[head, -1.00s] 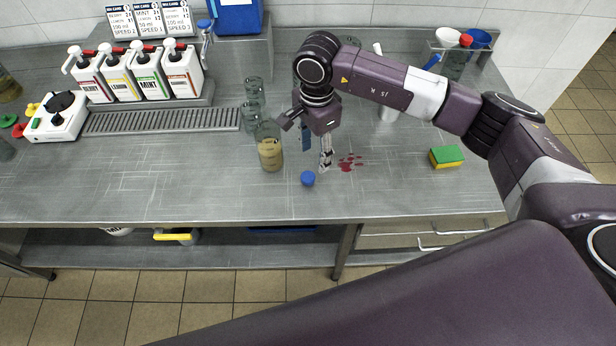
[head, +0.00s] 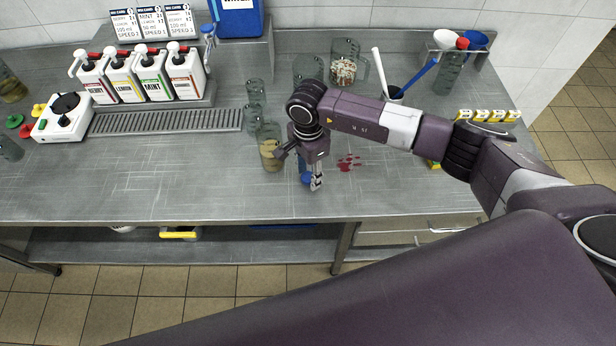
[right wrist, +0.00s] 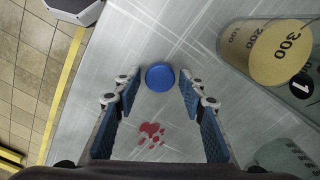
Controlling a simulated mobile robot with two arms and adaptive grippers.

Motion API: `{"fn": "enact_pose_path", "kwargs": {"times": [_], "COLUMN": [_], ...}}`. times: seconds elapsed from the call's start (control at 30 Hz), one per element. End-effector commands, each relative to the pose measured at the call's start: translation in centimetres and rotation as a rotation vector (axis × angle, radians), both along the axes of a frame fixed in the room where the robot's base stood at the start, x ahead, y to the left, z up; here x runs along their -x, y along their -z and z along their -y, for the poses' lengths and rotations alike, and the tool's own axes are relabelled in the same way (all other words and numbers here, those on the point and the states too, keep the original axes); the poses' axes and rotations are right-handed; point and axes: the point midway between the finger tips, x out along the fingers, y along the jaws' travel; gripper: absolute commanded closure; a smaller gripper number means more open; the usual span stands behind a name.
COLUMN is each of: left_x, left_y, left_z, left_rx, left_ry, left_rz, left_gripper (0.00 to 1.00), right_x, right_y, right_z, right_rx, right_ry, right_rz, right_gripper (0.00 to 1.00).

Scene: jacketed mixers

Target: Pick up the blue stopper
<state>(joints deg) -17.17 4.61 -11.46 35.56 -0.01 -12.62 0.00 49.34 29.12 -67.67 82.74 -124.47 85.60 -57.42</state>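The blue stopper (right wrist: 160,77) lies on the steel counter, seen in the right wrist view between the tips of my right gripper (right wrist: 156,84). The gripper is open, with one finger on each side of the stopper and a gap on both sides. In the head view my right gripper (head: 312,186) points down near the counter's front edge. The blue stopper (head: 305,180) is partly hidden behind its fingers there. My left gripper is not in view.
A beaker with tan contents (head: 270,152) stands close left of the right gripper; it also shows in the right wrist view (right wrist: 285,55). A red spill (head: 348,162) lies to the right. Syrup bottles (head: 140,75) stand at the back left. The counter's left front is clear.

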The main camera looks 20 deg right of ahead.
Motion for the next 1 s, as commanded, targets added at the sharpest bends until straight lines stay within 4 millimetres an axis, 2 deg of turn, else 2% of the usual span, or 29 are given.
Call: {"fn": "enact_pose_path", "kwargs": {"times": [0.03, 0.17, 0.5, 0.67, 0.87, 1.0], "left_x": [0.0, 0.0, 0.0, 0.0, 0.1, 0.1], "left_y": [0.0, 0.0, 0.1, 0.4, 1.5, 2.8], "left_z": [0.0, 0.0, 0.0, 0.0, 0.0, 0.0], "left_rx": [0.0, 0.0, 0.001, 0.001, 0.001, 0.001], "left_ry": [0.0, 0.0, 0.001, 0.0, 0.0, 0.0], "left_rz": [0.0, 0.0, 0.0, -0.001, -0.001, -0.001], "left_gripper": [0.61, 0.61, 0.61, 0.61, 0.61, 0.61], "right_x": [0.0, 0.0, 0.0, -0.1, -0.2, -0.3], "right_y": [0.0, 0.0, -0.1, -1.1, -4.3, -8.1], "right_z": [0.0, 0.0, 0.0, 0.0, 0.0, 0.0], "right_rx": [0.0, 0.0, 0.0, -0.002, -0.002, 0.0], "right_ry": [0.0, 0.0, 0.0, -0.001, -0.001, -0.002], "right_rz": [0.0, 0.0, 0.001, 0.003, 0.007, 0.009], "right_gripper": [0.7, 0.84, 0.84, 0.84, 0.84, 0.84]}}
